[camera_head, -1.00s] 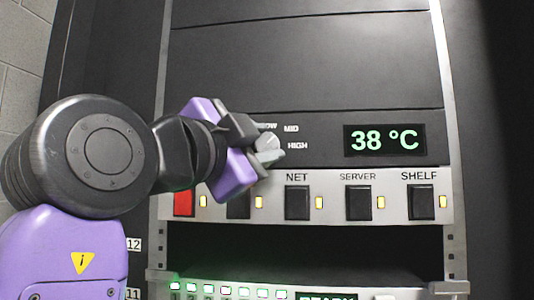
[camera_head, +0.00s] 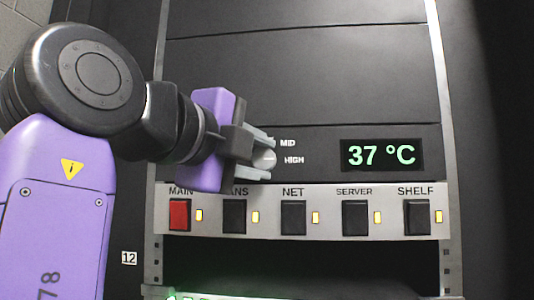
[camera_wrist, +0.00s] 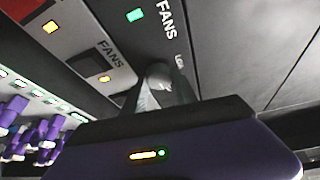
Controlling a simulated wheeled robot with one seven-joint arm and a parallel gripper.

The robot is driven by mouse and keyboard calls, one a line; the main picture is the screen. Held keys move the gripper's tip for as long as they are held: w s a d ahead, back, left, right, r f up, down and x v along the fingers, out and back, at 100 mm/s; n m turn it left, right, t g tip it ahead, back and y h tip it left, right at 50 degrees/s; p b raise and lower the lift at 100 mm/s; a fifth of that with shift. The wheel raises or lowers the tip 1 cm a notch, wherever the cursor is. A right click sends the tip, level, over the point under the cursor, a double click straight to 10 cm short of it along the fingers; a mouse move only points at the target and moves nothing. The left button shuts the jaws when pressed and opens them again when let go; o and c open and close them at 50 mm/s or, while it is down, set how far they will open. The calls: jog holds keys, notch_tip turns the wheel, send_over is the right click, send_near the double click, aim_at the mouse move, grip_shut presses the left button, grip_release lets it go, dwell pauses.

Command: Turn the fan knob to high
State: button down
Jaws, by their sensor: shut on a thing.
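The fan knob (camera_head: 264,159) is a small round grey knob on the dark panel, with MID and HIGH printed to its right. A light mark on its face appears to point right, toward HIGH. My gripper (camera_head: 262,156) is shut on the knob, one finger above it and one below. In the wrist view the knob (camera_wrist: 158,74) shows between the fingers, partly hidden. The knob's left side and the other position labels are hidden by my gripper in the head view.
A display (camera_head: 382,155) right of the knob reads 37 °C. Below runs a switch strip with a red MAIN switch (camera_head: 180,215) and several black switches, such as NET (camera_head: 293,217), with lit yellow lamps. A green lamp (camera_wrist: 134,14) by FANS glows in the wrist view.

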dwell(0.3)
jog(key=c, duration=1)
grip_release()
jog(key=shift+o, duration=0.2)
jog(key=b+v, duration=0.1)
jog(key=v, duration=0.6)
jog(key=shift+s+a, duration=0.15)
jog(key=shift+s, duration=0.2)
